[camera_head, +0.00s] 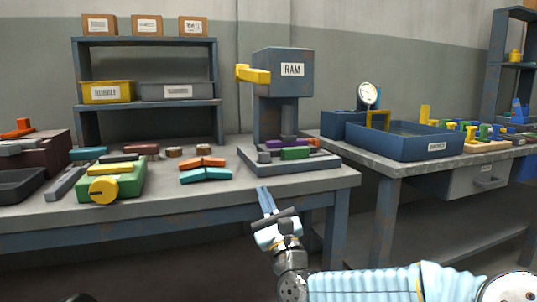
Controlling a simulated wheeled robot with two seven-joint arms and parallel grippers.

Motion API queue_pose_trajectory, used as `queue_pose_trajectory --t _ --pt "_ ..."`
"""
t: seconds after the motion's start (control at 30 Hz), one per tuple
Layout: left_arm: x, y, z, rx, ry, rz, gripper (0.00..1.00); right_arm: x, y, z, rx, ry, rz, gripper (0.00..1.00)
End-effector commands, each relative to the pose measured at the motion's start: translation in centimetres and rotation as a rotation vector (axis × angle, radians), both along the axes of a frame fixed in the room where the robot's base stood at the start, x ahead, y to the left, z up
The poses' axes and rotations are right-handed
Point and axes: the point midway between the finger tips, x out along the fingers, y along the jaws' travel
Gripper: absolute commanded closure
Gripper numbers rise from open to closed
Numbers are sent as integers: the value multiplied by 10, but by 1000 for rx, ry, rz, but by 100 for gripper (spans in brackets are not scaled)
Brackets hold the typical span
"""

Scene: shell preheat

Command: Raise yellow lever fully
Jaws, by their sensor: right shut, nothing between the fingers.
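The yellow lever (255,75) sticks out to the left from the front of the blue-grey press head marked RAM (291,68). It lies close to horizontal, its free end at the left slightly higher than its root. My right gripper (265,194) is in front of the workbench edge, well below the lever and apart from it. Its fingers are together, point up and away, and hold nothing. My left gripper does not show. Under the press, a base plate (305,170) carries green, purple and red blocks.
The left workbench (225,207) holds a green box with a yellow knob (103,190), orange and teal pieces (205,175), and dark bars. A shelf with bins (145,104) stands behind. A blue tray (400,147) and gauge (368,93) stand on the right table.

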Motion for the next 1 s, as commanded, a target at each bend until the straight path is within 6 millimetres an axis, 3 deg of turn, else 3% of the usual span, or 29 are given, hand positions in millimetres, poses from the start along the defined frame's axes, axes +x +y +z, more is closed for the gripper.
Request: queue_pose_trajectory --t 0.1,0.23,0.37,0.7,0.87,1.0 --pt "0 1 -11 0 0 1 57 -23 -5 53 218 -96 101 100" --pt "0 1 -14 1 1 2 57 -41 -9 87 353 -154 184 100" --pt "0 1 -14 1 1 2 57 -46 -10 98 397 -171 214 100" --pt "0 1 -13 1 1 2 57 -45 -9 100 396 -169 214 100" --pt "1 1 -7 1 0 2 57 -35 -6 114 396 -170 215 100" --pt "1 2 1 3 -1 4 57 -18 0 136 398 -170 215 100"
